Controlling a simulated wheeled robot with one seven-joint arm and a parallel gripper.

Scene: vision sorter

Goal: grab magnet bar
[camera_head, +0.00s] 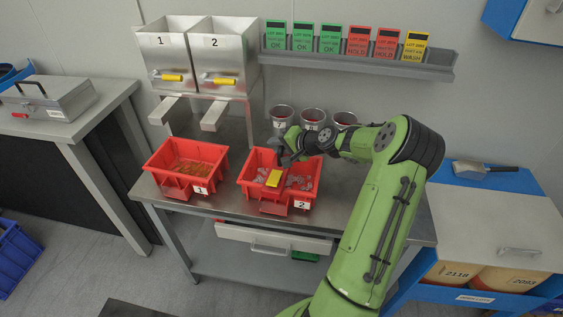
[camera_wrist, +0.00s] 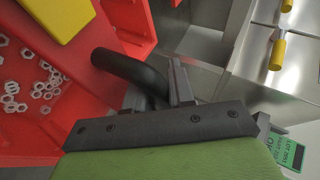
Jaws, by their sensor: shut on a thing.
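The magnet bar (camera_head: 274,178) looks like a red block with a yellow part and a dark curved handle. It is at red bin 2 (camera_head: 270,206), over the bin's left part. In the wrist view its yellow part (camera_wrist: 58,14) is at the top left, and the black handle (camera_wrist: 130,70) curves toward my fingers. My gripper (camera_head: 287,153) is at the back of the bin and shut on the handle. In the wrist view, my gripper (camera_wrist: 172,88) partly hides the handle's end. I cannot tell whether the bar touches the bin's contents.
Loose hex nuts (camera_wrist: 25,80) lie in bin 2. Red bin 1 (camera_head: 185,168) stands to its left. Steel hoppers (camera_head: 197,60) with chutes rise behind. Several metal cups (camera_head: 312,117) stand behind my wrist. A shelf of cards (camera_head: 360,62) is on the wall.

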